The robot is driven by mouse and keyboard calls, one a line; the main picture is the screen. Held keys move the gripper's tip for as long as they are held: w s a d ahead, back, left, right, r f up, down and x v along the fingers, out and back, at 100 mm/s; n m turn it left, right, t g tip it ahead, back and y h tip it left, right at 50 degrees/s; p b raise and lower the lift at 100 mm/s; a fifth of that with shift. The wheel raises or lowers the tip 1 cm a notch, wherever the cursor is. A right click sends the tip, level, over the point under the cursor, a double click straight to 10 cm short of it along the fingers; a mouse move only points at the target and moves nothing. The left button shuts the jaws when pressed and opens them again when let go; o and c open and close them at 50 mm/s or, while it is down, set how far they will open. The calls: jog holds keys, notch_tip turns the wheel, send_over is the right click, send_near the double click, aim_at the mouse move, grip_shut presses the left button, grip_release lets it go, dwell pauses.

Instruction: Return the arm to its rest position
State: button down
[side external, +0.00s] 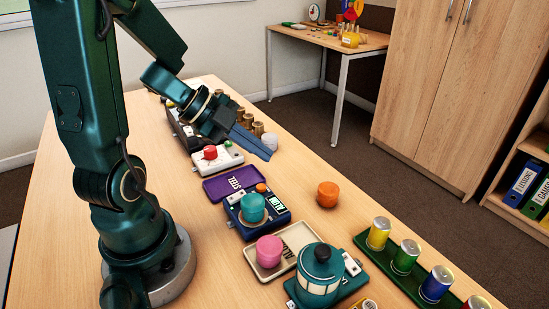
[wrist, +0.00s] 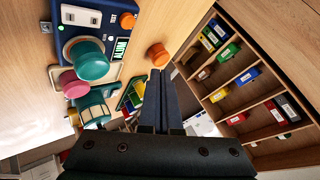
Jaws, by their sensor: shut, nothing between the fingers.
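My arm is dark green and stands on the wooden table (side external: 85,215). My gripper (side external: 262,150) is shut and empty, with its blue-grey fingers together, held in the air above the table near a white box with a red button (side external: 213,155). In the wrist view my gripper (wrist: 160,75) shows its dark fingers closed against each other. The arm reaches out from its base toward the far part of the table, with the forearm bent down.
An orange cylinder (side external: 328,194) stands alone. A teal knob (side external: 252,207) sits on a navy box (side external: 281,216), a pink cylinder (side external: 269,251) on a beige tray. A lantern-like teal jar (side external: 319,273) and a green tray with several cans (side external: 364,241) stand nearer. Purple tray (side external: 222,187) lies left.

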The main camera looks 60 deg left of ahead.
jog(key=w+d+r+n+t+y, duration=0.2)
jog(key=w+r+n+t+y, duration=0.1)
jog(key=r, duration=0.4)
jog(key=w+d+r+n+t+y, duration=0.1)
jog(key=w+r+n+t+y, duration=0.15)
jog(key=r, duration=0.45)
jog(key=s+d+f+n+g, duration=0.3)
jog(key=s+f+n+g, duration=0.1)
jog(key=s, duration=0.3)
jog(key=s+d+f+n+g+h, duration=0.1)
jog(key=s+d+f+n+g, duration=0.2)
jog(key=s, duration=0.4)
jog(key=shift+d+f+n+g, duration=0.2)
jog(key=shift+f+n+g, duration=0.35)
jog(key=shift+f+n, duration=0.45)
